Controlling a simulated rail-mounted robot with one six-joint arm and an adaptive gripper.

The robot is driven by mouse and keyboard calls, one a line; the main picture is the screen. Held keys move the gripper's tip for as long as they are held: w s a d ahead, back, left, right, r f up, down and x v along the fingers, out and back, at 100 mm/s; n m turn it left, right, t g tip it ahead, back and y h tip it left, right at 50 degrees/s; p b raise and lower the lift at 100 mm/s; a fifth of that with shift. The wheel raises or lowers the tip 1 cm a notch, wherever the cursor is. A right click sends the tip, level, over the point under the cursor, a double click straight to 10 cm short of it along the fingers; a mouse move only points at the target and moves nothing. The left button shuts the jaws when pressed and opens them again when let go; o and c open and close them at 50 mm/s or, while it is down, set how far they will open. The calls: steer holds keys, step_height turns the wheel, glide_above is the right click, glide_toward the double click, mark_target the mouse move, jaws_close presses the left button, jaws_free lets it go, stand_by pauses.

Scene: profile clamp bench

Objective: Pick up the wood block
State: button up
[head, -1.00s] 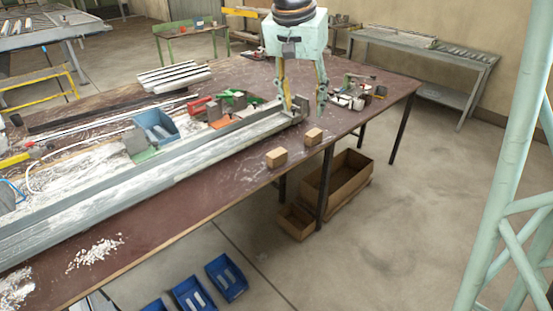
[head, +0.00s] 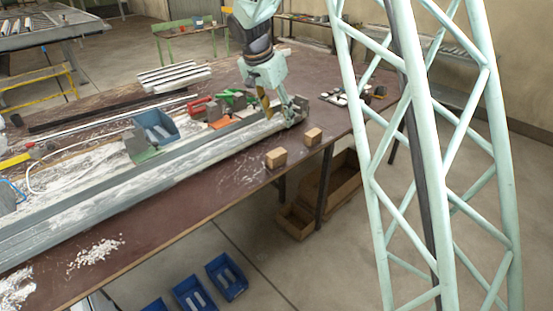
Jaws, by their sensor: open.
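Two small wood blocks sit near the front edge of the brown bench: a nearer wood block (head: 276,158) and a second wood block (head: 313,137) a little behind it to the right. Both look bare and apart from each other. My gripper (head: 281,113) points down, tilted, with its two fingers spread and nothing visible between them. It appears above and behind the blocks, over the far end of the long metal profile. Its exact height above the bench is hard to tell.
The long metal clamp profile (head: 130,180) runs along the bench behind the blocks. A blue bin (head: 155,131) and red and green clamps stand beyond it. A pale green lattice structure (head: 425,150) crosses the right side. The bench front around the blocks is clear.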

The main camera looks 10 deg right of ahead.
steer(key=m, duration=0.2)
glide_toward(276, 153)
steer(key=w+v, duration=0.1)
steer(key=v, duration=0.2)
steer(key=shift+s+a+r+h, duration=0.1)
steer(key=shift+s+a+h, duration=0.2)
steer(key=shift+s, duration=0.25)
steer(key=shift+d, duration=0.1)
steer(key=shift+x, duration=4.3)
steer(key=shift+x, duration=2.6)
steer(key=shift+w, duration=0.15)
steer(key=shift+f+b, duration=0.25)
steer(key=shift+b, duration=0.5)
steer(key=shift+c, duration=0.7)
